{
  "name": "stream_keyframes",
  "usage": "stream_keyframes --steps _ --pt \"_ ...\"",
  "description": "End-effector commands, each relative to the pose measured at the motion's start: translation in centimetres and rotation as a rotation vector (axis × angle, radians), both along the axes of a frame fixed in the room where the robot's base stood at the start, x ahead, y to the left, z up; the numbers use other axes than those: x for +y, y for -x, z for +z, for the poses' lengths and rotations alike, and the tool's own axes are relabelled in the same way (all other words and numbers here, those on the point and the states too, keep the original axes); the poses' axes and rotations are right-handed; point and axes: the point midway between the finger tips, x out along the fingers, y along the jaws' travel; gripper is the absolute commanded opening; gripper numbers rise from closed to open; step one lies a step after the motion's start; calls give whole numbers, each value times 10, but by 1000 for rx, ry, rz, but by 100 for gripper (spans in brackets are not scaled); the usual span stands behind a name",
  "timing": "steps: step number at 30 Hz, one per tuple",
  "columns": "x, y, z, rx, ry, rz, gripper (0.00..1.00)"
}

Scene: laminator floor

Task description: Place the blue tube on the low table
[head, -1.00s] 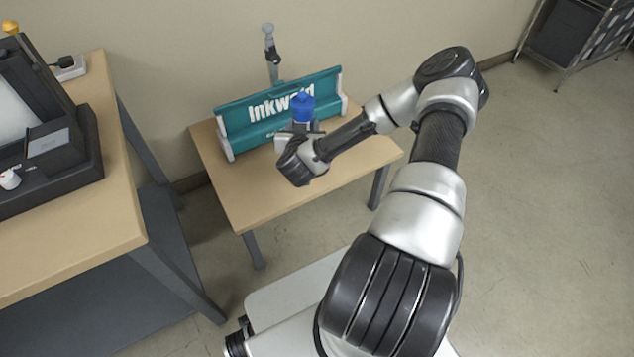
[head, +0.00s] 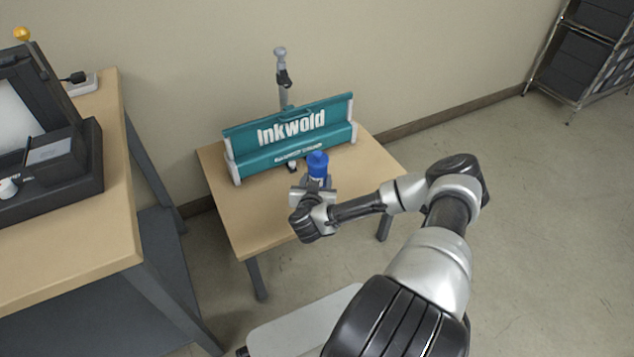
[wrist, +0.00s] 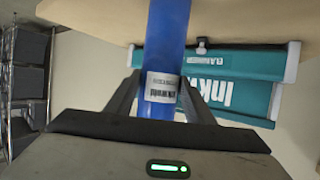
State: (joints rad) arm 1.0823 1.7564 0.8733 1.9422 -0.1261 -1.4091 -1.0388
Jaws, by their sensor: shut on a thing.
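The blue tube (head: 318,166) stands upright in my gripper (head: 314,190), in front of the teal sign in the head view. In the wrist view the blue tube (wrist: 166,50) runs between the two dark fingers (wrist: 155,98), which are shut on it around a white barcode label. The low table (head: 235,215) has a light wood top and dark legs. My gripper is over its front part. The tube's lower end is hidden by my gripper in the head view, so I cannot tell whether it touches the table.
A teal "Inkwold" banner stand (head: 290,137) sits along the back of the low table, with a grey pole (head: 282,85) behind it. A taller bench (head: 75,235) with a black machine (head: 45,165) stands at left. The low table's front left and right side are bare.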

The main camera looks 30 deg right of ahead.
Motion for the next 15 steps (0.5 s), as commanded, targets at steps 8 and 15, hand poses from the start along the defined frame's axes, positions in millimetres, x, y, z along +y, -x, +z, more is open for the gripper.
stream_keyframes --steps 8,15 --pt "0 -1 1 -4 3 0 12" --pt "0 0 -1 -1 1 0 67"
